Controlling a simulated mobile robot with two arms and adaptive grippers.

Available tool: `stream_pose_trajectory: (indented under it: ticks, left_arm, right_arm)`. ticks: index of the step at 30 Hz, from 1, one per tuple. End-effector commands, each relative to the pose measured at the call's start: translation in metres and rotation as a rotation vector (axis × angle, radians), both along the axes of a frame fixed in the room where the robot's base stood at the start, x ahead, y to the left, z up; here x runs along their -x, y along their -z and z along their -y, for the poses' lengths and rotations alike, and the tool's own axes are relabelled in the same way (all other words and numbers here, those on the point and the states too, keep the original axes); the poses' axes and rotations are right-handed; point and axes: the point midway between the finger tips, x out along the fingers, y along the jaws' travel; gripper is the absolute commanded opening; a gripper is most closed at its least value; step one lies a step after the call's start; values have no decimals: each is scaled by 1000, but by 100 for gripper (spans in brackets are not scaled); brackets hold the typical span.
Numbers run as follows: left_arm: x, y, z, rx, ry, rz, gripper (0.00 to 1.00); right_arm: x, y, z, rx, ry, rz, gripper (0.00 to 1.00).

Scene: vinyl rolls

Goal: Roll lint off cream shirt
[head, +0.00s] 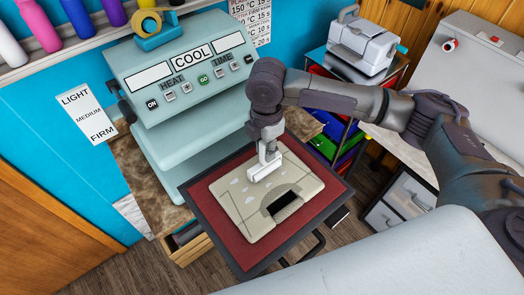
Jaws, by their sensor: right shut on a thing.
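The cream shirt (249,214) lies folded flat on a dark red pad with a black frame (206,190), with its dark neck opening toward the lower right. A few pale specks (236,187) show on the shirt's upper left part. My right gripper (268,148) points down over the shirt's upper right part and is shut on a white lint roller (265,170). The roller's head is at the shirt surface or just above it; I cannot tell if it touches. My left gripper is not in view.
A pale green heat press (180,70) reading COOL stands just behind the pad. A white surface (400,255) edges the lower right.

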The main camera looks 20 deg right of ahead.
Motion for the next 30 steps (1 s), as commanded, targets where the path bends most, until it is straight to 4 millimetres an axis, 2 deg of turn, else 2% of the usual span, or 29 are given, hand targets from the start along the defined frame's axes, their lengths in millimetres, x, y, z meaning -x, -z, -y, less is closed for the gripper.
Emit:
stream_pose_trajectory:
  ticks: [18, 30]
  left_arm:
    - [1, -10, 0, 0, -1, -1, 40]
    - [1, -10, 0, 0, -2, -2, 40]
  right_arm:
    - [-36, -1, 39, 0, 1, 1, 0]
    - [-37, 0, 40, 0, 0, 1, 0]
